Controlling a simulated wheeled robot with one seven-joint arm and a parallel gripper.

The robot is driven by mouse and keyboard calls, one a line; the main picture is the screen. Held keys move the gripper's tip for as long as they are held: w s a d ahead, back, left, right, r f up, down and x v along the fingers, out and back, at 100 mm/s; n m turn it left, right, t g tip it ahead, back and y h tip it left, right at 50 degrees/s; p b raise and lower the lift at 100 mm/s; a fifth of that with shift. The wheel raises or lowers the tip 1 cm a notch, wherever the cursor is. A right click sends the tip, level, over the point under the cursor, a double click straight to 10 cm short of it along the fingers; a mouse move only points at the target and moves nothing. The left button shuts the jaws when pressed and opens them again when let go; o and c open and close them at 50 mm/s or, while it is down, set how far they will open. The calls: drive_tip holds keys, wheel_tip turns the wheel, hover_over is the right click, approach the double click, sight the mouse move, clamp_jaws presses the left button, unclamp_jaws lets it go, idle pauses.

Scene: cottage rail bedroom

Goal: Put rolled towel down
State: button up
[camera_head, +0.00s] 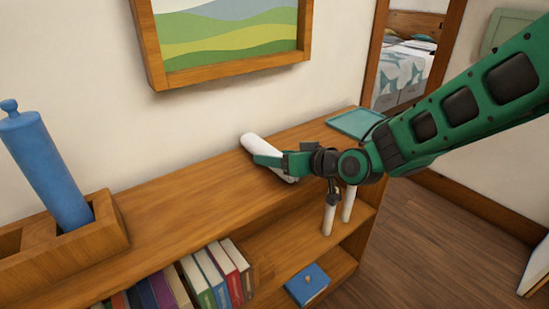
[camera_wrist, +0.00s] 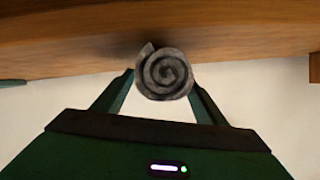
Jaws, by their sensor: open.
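The rolled towel (camera_head: 262,145) is a pale roll lying on the wooden top of the bookcase (camera_head: 185,200), close to the wall. In the wrist view its grey spiral end (camera_wrist: 163,74) shows between my fingers, against the wood surface. My gripper (camera_head: 264,161) is open, with a green finger alongside the towel. In the wrist view my fingers (camera_wrist: 160,84) stand on either side of the roll; whether they touch it I cannot tell. Part of the towel is hidden behind my gripper in the head view.
A teal tray (camera_head: 345,124) lies at the far end of the top. A blue cylinder (camera_head: 45,165) stands in a wooden holder (camera_head: 95,245) at left. A framed picture (camera_head: 225,35) hangs above.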

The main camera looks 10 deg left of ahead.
drive_tip(key=v, duration=1.1)
drive_tip(key=shift+s+d, duration=0.2)
drive_tip(key=shift+d, duration=0.05)
drive_tip(key=shift+r, duration=0.1)
